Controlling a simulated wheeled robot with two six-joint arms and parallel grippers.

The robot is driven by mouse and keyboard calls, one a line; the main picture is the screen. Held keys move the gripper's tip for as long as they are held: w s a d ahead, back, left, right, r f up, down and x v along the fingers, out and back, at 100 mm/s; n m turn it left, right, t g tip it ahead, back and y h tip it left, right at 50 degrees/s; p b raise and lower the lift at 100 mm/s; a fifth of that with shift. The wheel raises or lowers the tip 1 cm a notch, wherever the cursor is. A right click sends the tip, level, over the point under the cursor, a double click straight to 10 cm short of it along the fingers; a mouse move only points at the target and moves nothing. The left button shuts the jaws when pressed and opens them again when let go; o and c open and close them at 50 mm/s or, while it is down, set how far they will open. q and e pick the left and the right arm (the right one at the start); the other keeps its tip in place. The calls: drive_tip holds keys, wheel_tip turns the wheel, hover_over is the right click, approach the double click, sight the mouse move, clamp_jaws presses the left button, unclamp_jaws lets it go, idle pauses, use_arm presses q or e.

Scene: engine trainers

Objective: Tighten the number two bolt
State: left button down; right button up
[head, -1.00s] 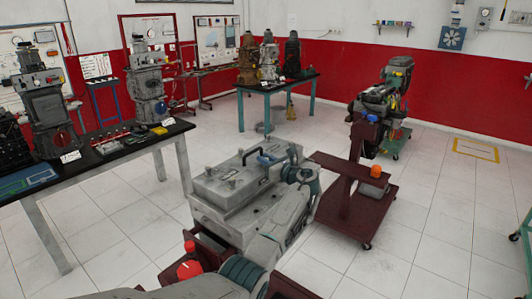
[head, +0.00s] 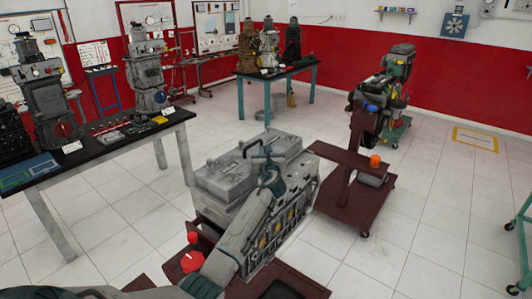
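A grey engine block (head: 225,185) with a flat top cover stands in the middle of the head view on a dark red stand (head: 285,285). Small raised bolt-like parts show on the cover, but I cannot read numbers or tell which is number two. My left arm comes in from the lower left and crosses the front of the engine. My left gripper (head: 266,156) is over the top of the engine, near a dark curved handle-like part (head: 248,149). Its fingers are too small to tell open from shut, or touching from apart. My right gripper is not in view.
A black-topped table (head: 95,150) with engine parts stands at left. A second table (head: 275,68) with several engines is at the back. Another engine (head: 388,88) on a dark red wheeled stand (head: 350,200) is at right.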

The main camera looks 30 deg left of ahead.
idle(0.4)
use_arm(q)
drive_tip(key=c, duration=1.4)
unclamp_jaws()
drive_tip(key=shift+d, duration=0.1)
drive_tip(key=shift+s+d+f, duration=0.1)
drive_tip(key=shift+s+d, duration=0.2)
drive_tip(key=shift+s, duration=0.1)
drive_tip(key=b+v, duration=0.3)
drive_tip(key=v, duration=0.5)
drive_tip(key=shift+s+d, duration=0.1)
drive_tip(key=shift+s, duration=0.1)
drive_tip(key=shift+s+d, duration=0.4)
drive_tip(key=shift+s, duration=0.15)
